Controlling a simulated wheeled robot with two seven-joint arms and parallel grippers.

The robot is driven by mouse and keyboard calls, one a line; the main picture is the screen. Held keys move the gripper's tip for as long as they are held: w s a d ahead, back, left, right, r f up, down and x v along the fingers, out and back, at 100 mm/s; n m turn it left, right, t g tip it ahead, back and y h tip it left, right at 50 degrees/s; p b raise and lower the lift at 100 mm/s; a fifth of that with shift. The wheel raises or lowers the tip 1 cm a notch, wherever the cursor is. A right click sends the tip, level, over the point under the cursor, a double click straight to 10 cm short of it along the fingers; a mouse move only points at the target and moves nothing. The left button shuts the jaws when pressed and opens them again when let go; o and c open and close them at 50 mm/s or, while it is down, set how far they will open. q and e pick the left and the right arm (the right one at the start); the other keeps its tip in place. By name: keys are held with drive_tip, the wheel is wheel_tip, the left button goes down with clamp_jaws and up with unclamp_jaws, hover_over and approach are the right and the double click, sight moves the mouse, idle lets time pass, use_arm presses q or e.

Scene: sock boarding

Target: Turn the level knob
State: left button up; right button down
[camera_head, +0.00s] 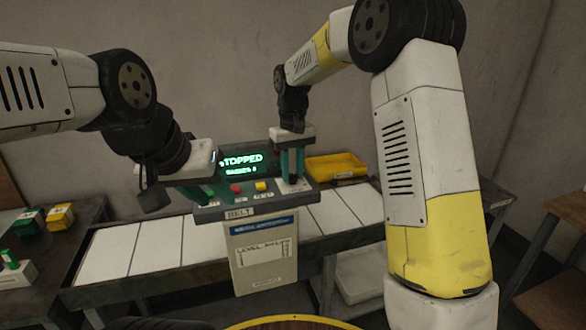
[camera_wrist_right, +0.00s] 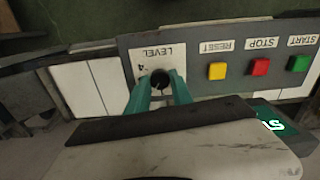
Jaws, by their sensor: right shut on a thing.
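The level knob (camera_wrist_right: 160,79) is a small dark knob on the grey control panel (camera_wrist_right: 205,88), beside the printed LEVEL label and a number that looks like 4. In the right wrist view my right gripper (camera_wrist_right: 158,88) has its teal fingers on either side of the knob, shut on it. In the head view this gripper (camera_head: 293,181) points down at the panel's right end and hides the knob. My left gripper (camera_head: 208,189) is low over the panel's left end; its finger gap is not clear.
The panel carries a red button (camera_head: 236,188) and a yellow button (camera_head: 261,186); a green one (camera_wrist_right: 299,63) shows in the right wrist view. The screen (camera_head: 242,163) reads STOPPED. A belt (camera_head: 160,243) runs below.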

sight(292, 175)
idle(0.3)
drive_tip(key=c, duration=1.1)
unclamp_jaws()
drive_tip(key=shift+r, duration=0.1)
wheel_tip(292, 175, up, 7)
drive_tip(key=shift+r, duration=0.35)
